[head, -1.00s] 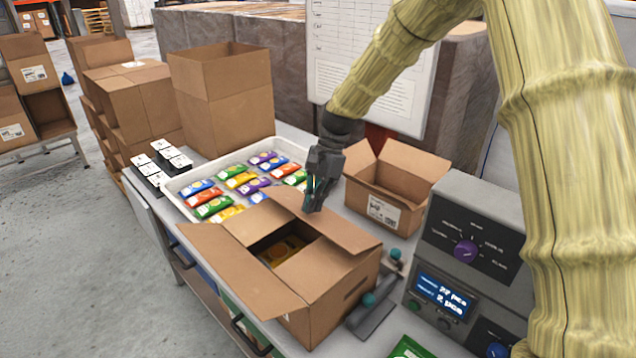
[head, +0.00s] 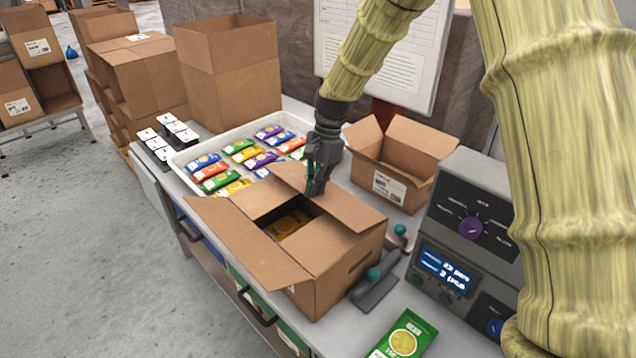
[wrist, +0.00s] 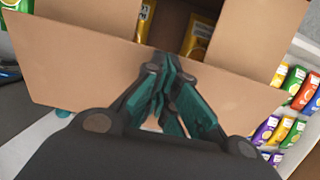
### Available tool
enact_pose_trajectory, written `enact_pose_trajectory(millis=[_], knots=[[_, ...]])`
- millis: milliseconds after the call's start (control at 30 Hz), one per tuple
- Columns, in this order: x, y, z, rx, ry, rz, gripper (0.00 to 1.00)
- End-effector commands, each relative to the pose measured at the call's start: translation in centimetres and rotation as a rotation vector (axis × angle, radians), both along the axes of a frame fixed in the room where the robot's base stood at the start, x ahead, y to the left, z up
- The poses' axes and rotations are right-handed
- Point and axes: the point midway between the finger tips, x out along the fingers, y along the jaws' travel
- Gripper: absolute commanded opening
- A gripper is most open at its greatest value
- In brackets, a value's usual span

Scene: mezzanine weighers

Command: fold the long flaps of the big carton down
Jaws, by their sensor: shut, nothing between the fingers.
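The big carton (head: 335,285) stands open on the bench, with yellow packets (head: 287,224) inside. Its short flaps (head: 312,250) lie folded inward. The left long flap (head: 240,236) sticks outward over the bench's front edge. My gripper (head: 315,190) is shut and empty at this right flap, fingers pointing down. In the wrist view the shut fingertips (wrist: 166,68) overlap the flap (wrist: 75,65); I cannot tell whether they touch it.
A white tray (head: 180,160) of coloured packets lies behind the carton. A smaller open carton (head: 395,165) and a grey control box (head: 470,195) stand at right. A tall open carton (head: 230,85) is at the back. A green packet (head: 405,335) lies in front.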

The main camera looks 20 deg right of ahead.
Motion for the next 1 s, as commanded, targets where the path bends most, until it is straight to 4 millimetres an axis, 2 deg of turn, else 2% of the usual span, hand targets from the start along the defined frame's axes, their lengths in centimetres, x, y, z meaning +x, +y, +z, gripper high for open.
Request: enact_pose_trajectory(millis=[333, 600, 1000], knots=[[-0.4, 0.6, -1.3, -0.111, -0.06, 0.001, 0.0], [-0.6, 1.0, -2.7, -0.131, -0.073, 0.001, 0.0], [-0.6, 1.0, -2.7, -0.13, -0.071, 0.0, 0.0]])
